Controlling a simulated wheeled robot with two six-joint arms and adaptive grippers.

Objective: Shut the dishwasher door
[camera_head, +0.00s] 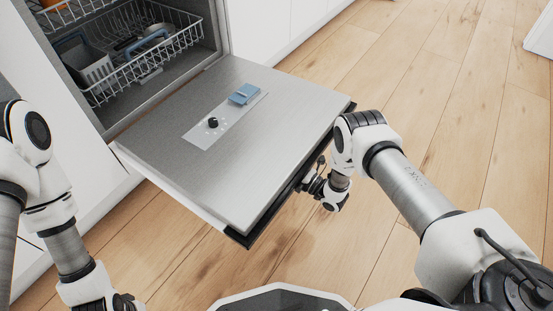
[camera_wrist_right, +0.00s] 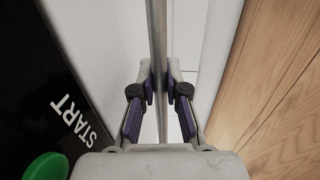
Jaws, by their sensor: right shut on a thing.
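The dishwasher door (camera_head: 255,150) is a flat steel panel, folded down and open, reaching out from the dishwasher (camera_head: 215,35) to the front right. Its inner face is up. My left gripper (camera_head: 124,301) is at the bottom left, cut off by the frame.
A blue detergent flap (camera_head: 244,94) and a black knob (camera_head: 212,122) sit on the door. Wooden floor (camera_head: 420,80) is clear to the right.

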